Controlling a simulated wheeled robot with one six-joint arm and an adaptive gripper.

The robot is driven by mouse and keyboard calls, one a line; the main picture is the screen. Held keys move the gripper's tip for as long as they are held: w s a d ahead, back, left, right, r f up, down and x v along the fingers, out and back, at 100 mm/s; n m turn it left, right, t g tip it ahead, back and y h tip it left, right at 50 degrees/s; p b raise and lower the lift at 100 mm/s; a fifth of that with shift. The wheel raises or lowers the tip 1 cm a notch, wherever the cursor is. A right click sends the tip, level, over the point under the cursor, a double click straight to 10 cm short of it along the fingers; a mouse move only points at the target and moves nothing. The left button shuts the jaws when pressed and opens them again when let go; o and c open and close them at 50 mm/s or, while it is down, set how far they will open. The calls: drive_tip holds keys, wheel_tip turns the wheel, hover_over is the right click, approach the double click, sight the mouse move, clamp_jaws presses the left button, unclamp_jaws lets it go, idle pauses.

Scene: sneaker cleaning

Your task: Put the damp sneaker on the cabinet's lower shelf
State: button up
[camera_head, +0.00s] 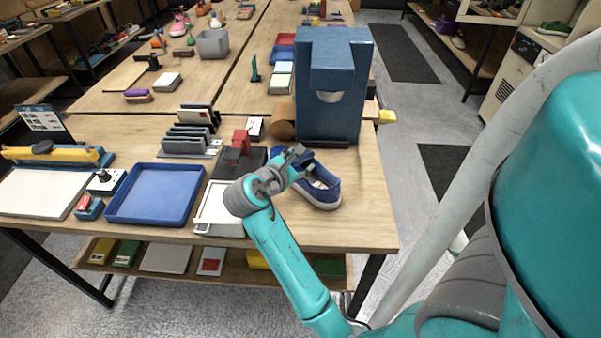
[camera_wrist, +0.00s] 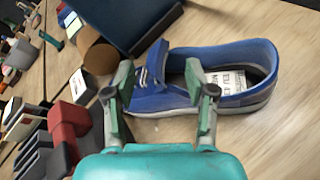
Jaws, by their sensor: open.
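A blue sneaker (camera_head: 323,189) with a white sole sits on the wooden table near its right front corner, in front of a tall blue machine. In the wrist view the sneaker (camera_wrist: 235,60) lies on its sole, toe to the left, with a white printed label (camera_wrist: 230,82) inside. My gripper (camera_head: 298,160) is at the sneaker's left side in the head view. In the wrist view my gripper (camera_wrist: 158,88) is open, its two fingers apart and close to the near side of the shoe. I cannot tell whether they touch it. Whether the sneaker is damp does not show.
The blue machine (camera_head: 333,110) stands just behind the sneaker. A blue tray (camera_head: 155,194), a white tray (camera_head: 215,205) and a red-and-black device (camera_head: 238,155) lie to the left. A cabinet (camera_head: 525,60) with shoes stands at the upper right. Grey floor (camera_head: 400,110) lies between.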

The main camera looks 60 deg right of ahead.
sight(303, 158)
drive_tip(key=shift+x, duration=1.75)
drive_tip(key=shift+w, duration=0.1)
clamp_jaws()
